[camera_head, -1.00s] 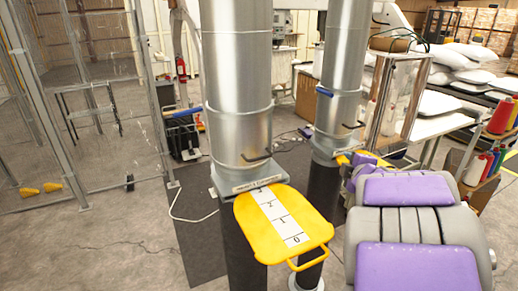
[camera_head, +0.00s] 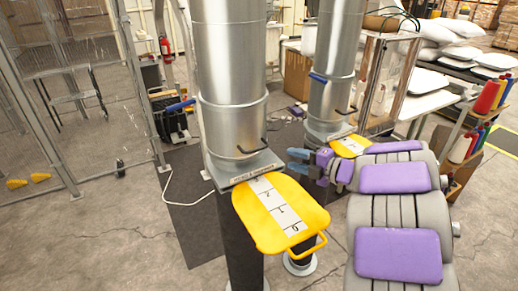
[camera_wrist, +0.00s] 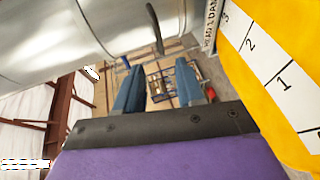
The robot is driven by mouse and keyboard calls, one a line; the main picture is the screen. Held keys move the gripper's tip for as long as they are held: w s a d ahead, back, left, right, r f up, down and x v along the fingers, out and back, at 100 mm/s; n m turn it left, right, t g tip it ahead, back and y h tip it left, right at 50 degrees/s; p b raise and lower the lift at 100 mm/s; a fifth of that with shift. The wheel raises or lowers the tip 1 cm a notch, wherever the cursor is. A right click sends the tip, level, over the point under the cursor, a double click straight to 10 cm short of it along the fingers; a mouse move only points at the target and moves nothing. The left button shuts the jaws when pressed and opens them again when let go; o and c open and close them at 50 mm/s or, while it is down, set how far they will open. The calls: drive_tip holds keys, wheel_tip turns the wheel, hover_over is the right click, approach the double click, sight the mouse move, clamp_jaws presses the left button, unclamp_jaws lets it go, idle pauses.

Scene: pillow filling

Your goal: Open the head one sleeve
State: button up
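The near silver column (camera_head: 229,80) has a yellow slide plate (camera_head: 312,212) at its base, with a white number scale and a front handle (camera_head: 309,249). The plate sticks out toward me. In the wrist view, the label beside this yellow plate (camera_wrist: 244,49) starts "HEAD 1 DAM". My gripper (camera_head: 293,161) is right of the near column and beyond the plate, with blue fingers pointing left. In the wrist view my gripper (camera_wrist: 159,84) has its fingers apart with nothing between them. It does not touch the plate handle.
A second silver column (camera_head: 332,60) stands behind to the right, with its own yellow plate (camera_head: 352,147) close to my arm. A worktable and white pillows (camera_head: 462,55) are at the right. A wire-mesh fence is at the left.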

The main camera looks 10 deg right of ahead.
sight(257, 150)
drive_tip(key=p+x, duration=0.1)
drive_tip(key=x, duration=1.3)
drive_tip(key=shift+a+r, duration=0.15)
drive_tip(key=shift+a, duration=0.1)
drive_tip(key=shift+w+a, duration=0.1)
drive_tip(key=shift+a, duration=0.05)
clamp_jaws()
